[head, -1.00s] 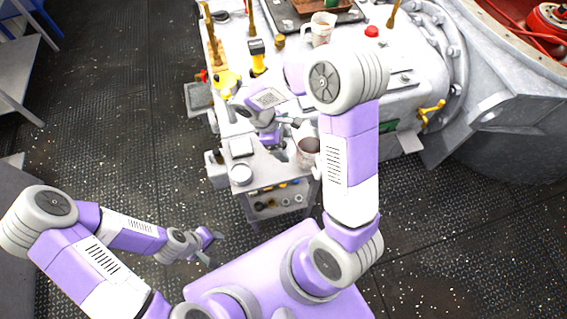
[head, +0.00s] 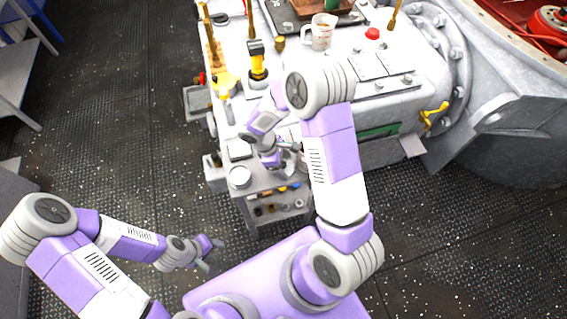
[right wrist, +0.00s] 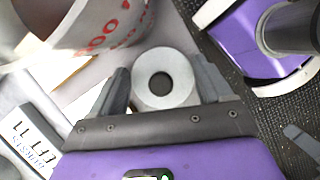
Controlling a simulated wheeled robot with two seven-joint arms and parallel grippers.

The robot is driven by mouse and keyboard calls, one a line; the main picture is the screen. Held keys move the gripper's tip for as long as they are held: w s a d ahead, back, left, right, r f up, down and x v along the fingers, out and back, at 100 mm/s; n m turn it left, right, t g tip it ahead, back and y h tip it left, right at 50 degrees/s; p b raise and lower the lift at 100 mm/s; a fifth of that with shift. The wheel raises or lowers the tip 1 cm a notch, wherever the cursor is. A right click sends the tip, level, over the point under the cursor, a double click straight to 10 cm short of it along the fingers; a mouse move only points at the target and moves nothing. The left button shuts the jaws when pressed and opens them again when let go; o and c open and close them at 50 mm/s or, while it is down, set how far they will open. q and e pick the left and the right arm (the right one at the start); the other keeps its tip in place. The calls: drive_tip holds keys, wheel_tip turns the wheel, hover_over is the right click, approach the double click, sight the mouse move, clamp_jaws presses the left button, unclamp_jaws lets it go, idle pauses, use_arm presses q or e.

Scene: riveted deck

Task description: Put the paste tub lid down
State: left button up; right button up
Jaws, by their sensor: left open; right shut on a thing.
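My right gripper (right wrist: 165,88) is shut on a pale grey round piece with a dark round centre, which I take to be the paste tub lid (right wrist: 144,91). In the head view my right gripper (head: 290,147) is above the small cart, and the lid there is too small to make out. A pale round vessel with red print (right wrist: 90,25), likely the paste tub, is at the upper left of the right wrist view; in the head view my right arm hides it. My left gripper (head: 210,253) is open and empty, low over the floor left of my base.
The small grey cart (head: 262,190) carries a white round container (head: 240,177) at its front left. Behind it, a grey machine holds a measuring jug (head: 322,30), a red button (head: 372,33) and a yellow-black tool (head: 257,62).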

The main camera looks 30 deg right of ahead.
drive_tip(key=shift+f, duration=0.15)
drive_tip(key=o, duration=0.8)
drive_tip(key=shift+c, duration=0.2)
drive_tip(key=shift+r, duration=0.25)
drive_tip(key=p+v, duration=0.3)
drive_tip(key=v, duration=0.8)
drive_tip(key=shift+r, duration=0.4)
drive_tip(key=shift+a, duration=0.1)
